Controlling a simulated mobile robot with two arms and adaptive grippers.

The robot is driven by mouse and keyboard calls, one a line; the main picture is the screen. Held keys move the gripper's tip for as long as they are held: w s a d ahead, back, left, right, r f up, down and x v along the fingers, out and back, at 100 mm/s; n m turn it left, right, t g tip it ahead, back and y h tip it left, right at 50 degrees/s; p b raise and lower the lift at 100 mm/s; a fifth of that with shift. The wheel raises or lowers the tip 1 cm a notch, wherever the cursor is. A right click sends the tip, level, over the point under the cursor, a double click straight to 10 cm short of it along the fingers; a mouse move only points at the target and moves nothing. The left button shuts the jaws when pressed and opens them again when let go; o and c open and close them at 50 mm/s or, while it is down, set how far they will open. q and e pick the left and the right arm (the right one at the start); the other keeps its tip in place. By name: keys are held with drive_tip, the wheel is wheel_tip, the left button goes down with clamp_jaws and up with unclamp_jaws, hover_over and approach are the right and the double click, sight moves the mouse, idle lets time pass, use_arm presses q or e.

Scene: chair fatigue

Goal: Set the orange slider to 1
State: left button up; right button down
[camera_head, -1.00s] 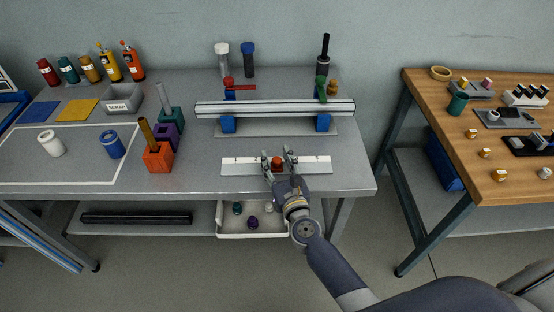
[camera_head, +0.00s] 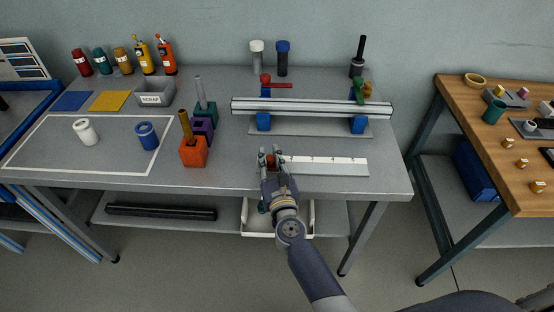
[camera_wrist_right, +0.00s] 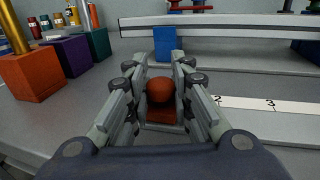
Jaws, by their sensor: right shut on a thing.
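The orange slider shows as a round orange-red knob (camera_head: 270,161) on a block, near the left end of a pale scale strip (camera_head: 330,167) at the front of the grey workbench. My right gripper (camera_head: 270,154) is shut on the knob, with one finger on each side. In the right wrist view the knob (camera_wrist_right: 160,90) sits between the fingers, and its block shows below it. The scale marks 2 and 3 (camera_wrist_right: 243,103) are to the right of the gripper. The mark 1 is not readable, hidden around the gripper. My left gripper is out of view.
A metal rail (camera_head: 312,107) on blue supports stands behind the scale. An open white drawer (camera_head: 303,222) is below the bench front. The bench between the blocks and the gripper is clear.

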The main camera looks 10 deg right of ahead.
drive_tip(key=shift+a, duration=0.15)
drive_tip(key=c, duration=1.4)
unclamp_jaws()
drive_tip(key=shift+a, duration=0.1)
drive_tip(key=shift+w, duration=0.1)
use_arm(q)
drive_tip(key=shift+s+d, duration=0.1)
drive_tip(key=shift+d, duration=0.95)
use_arm(e)
drive_tip(key=s, duration=1.2)
drive_tip(key=shift+a+f, duration=0.1)
